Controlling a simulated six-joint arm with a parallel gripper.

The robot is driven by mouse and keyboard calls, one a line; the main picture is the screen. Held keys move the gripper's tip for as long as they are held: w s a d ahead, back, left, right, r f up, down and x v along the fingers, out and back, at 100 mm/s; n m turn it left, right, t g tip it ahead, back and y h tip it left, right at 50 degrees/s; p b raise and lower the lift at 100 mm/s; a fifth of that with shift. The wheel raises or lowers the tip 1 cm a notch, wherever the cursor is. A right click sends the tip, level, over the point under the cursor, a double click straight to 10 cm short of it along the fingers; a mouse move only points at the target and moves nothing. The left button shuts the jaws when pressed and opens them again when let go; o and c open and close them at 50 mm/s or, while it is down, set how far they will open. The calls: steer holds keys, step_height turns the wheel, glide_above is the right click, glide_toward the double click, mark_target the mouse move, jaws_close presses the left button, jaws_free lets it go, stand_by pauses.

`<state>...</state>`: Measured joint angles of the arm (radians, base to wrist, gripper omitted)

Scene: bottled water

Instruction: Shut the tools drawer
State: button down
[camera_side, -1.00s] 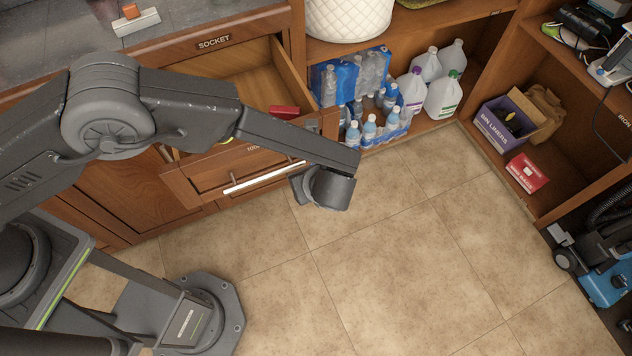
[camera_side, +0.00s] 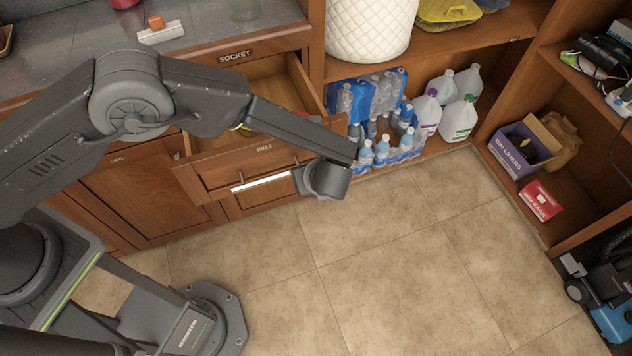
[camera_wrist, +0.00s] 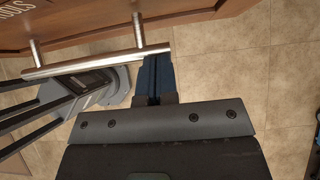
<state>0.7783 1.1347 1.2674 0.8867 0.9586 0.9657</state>
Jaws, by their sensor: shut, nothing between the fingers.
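The tools drawer (camera_side: 213,172) is wooden, labelled TOOLS, and stands partly pulled out below the counter. Its pale bar handle (camera_side: 262,182) runs across the front; the handle (camera_wrist: 95,63) and label also show in the wrist view. My gripper (camera_wrist: 156,58) is shut and empty, its dark blue fingers at the right end of the handle, close to the drawer front. I cannot tell whether they touch it.
Water bottle packs (camera_side: 385,152) and white jugs (camera_side: 460,118) stand on the low shelf right of the drawer. A bin liners box (camera_side: 518,150) and red box (camera_side: 540,200) sit farther right. The tiled floor (camera_side: 400,270) in front is clear.

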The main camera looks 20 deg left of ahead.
steer(key=w+a, duration=1.8)
steer(key=shift+w+a, duration=0.1)
steer(key=shift+a, duration=0.05)
steer(key=s+d, duration=0.1)
steer(key=s+d+r, duration=0.1)
steer(key=s+d, duration=0.1)
steer(key=shift+s+d+r, duration=0.25)
steer(key=shift+d+r, duration=0.15)
steer(key=v, duration=0.9)
steer(key=shift+a, duration=0.1)
steer(key=s+a+r+n+h, duration=0.1)
steer(key=s+a+r+n, duration=0.3)
steer(key=r, duration=0.3)
steer(key=s+a+r+n+g, duration=0.1)
steer(key=s+a+r+n, duration=0.3)
steer(key=r, duration=0.3)
steer(key=s+a+r+n+h, duration=0.1)
steer(key=s+a+r+n, duration=0.3)
steer(key=r, duration=0.3)
steer(key=s+a+r+n+h, duration=0.1)
steer(key=s+r+n, duration=0.1)
steer(key=s+n, duration=0.5)
steer(key=s+a+r+n+t+h, duration=0.1)
steer(key=s+r+n+h, duration=0.1)
steer(key=s+n, duration=0.6)
steer(key=s, duration=0.5)
steer(key=shift+a+h, duration=0.3)
steer(key=shift+a, duration=0.1)
